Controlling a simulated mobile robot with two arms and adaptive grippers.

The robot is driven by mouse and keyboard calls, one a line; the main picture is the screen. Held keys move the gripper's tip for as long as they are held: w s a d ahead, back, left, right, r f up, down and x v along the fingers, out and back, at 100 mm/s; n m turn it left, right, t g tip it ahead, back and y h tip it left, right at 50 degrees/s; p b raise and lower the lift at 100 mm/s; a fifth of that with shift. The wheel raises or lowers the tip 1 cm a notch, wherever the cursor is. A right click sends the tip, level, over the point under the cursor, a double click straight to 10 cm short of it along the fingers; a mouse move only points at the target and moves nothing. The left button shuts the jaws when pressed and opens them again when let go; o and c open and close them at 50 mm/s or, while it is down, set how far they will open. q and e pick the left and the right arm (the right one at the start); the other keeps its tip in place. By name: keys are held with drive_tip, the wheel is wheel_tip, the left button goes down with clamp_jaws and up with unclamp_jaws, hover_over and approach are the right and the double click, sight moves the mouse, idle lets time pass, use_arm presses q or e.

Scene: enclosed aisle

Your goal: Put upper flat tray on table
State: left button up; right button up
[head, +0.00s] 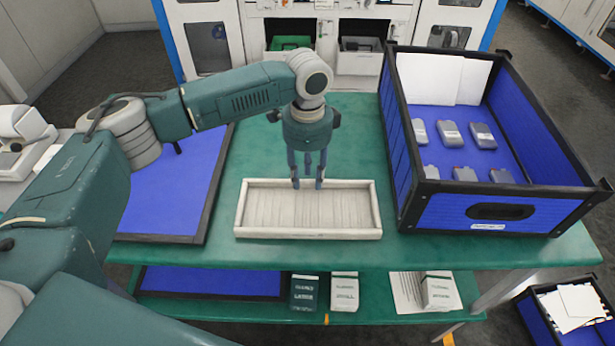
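My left gripper (307,184) points straight down over the back rim of a shallow pale tray (308,233) in the middle of the green table (345,125). Its fingers are apart, with nothing visible between them. I cannot tell whether the fingertips touch the tray. A flat blue tray (170,190) with a black rim lies on the table's left side, partly hidden by my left arm. Another flat blue tray (215,282) lies on the lower shelf, its left part hidden by my arm. My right gripper is out of view.
A deep blue crate (450,210) with black edges, holding several grey items and white sheets, stands at the right. Small boxes (344,291) and a paper (408,293) lie on the lower shelf (380,318). Another crate (538,315) is on the floor. Cabinets close the back.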

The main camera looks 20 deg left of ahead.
use_arm(q)
wheel_tip(320, 180, up, 12)
drive_tip(key=b, duration=0.2)
drive_tip(key=shift+f, duration=0.25)
